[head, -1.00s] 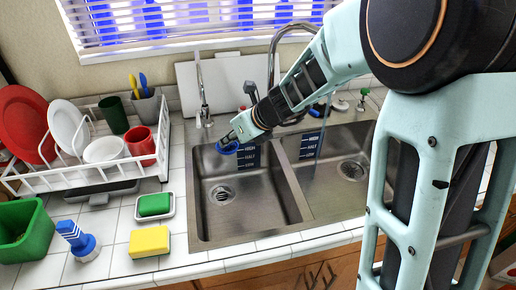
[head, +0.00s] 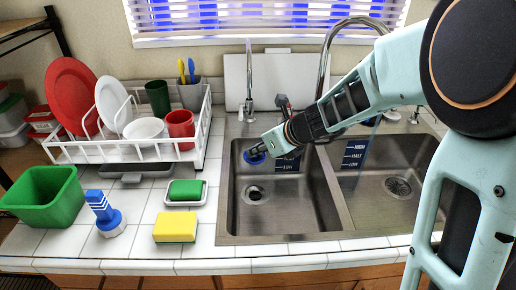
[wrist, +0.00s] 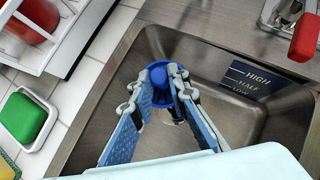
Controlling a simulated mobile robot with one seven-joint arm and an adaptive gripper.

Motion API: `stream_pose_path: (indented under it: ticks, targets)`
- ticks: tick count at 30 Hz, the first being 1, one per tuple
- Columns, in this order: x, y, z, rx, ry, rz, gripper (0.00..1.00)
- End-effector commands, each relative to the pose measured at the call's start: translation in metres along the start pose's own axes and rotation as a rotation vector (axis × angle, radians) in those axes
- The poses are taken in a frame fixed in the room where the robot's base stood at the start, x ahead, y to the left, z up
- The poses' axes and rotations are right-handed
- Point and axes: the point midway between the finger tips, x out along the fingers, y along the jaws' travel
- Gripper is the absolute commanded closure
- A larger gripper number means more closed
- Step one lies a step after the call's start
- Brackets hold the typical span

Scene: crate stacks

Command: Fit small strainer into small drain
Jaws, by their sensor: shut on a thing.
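My gripper (head: 264,151) is shut on a small blue strainer (head: 254,158) and holds it over the left sink basin (head: 232,205). In the wrist view, the fingertips (wrist: 160,80) pinch the knob of the strainer (wrist: 128,116), and its round blue rim shows behind them. The left basin's round drain (head: 254,195) lies in the basin floor, below and apart from the strainer in the head view. In the wrist view, the strainer and fingers cover most of that drain. A second drain (head: 398,187) lies in the right basin (head: 372,205).
A divider separates the basins. A tall faucet (head: 322,75) and a smaller tap (head: 249,90) stand behind. Left are a dish rack (head: 180,155), green sponge (head: 185,189), yellow sponge (head: 175,227), blue-and-white brush (head: 104,213) and green bin (head: 42,195).

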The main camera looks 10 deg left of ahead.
Motion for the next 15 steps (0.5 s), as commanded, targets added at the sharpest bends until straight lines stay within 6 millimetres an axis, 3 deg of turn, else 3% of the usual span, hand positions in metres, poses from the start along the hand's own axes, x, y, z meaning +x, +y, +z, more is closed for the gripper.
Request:
stream_pose_path:
  ticks: [15]
  targets:
    - [0.049, 0.0, -0.049, 0.0, 0.0, 0.001, 1.0]
